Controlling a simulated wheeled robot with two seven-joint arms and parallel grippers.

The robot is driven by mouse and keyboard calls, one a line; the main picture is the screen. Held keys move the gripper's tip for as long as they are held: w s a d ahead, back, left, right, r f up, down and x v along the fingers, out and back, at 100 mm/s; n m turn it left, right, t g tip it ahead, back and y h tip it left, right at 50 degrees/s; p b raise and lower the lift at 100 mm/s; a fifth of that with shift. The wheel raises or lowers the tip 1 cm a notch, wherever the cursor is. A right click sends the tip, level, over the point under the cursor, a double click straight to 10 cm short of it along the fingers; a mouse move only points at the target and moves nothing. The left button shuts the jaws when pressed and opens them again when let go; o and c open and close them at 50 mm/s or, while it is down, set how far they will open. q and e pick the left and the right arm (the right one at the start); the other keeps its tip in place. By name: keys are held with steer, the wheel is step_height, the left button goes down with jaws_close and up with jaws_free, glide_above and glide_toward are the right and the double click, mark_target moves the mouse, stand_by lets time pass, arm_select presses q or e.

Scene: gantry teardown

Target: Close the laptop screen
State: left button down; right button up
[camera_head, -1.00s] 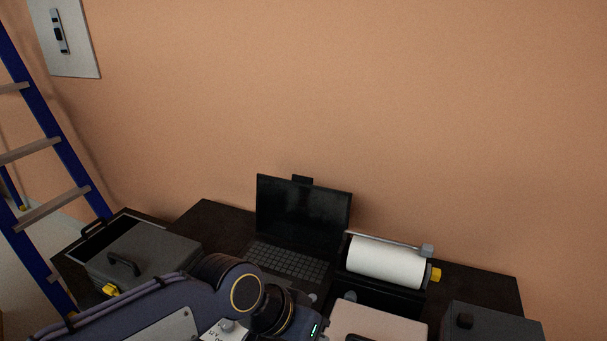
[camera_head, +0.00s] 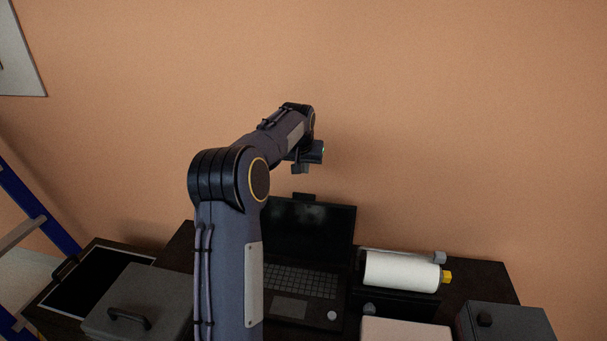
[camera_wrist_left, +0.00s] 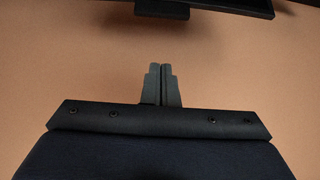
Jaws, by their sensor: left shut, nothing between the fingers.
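The black laptop (camera_head: 301,281) stands open on the dark table, its screen (camera_head: 310,230) raised and its keyboard facing up. A small black block (camera_head: 304,197) sits on the screen's top edge. My left gripper (camera_head: 300,168) is above the top of the screen, apart from it, with the wall behind. In the left wrist view its two fingers (camera_wrist_left: 162,84) are together and empty. That view also shows the screen's top edge (camera_wrist_left: 235,4) and the black block (camera_wrist_left: 162,10) beyond the fingertips. My left arm hides the laptop's left side. My right gripper is not seen.
A paper roll (camera_head: 400,271) in a holder stands right of the laptop. A grey box (camera_head: 506,322) is at the front right, and a grey case (camera_head: 135,300) with a handle is on the left. A blue ladder (camera_head: 40,205) leans at far left.

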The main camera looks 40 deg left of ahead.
arm_select(q)
steer(key=p+x, duration=0.2)
steer(key=x, duration=0.7)
steer(key=s, duration=0.1)
steer(key=s+d+p, duration=0.1)
steer(key=s+d, duration=0.1)
steer(key=shift+s+r, duration=0.2)
steer(key=shift+r, duration=0.1)
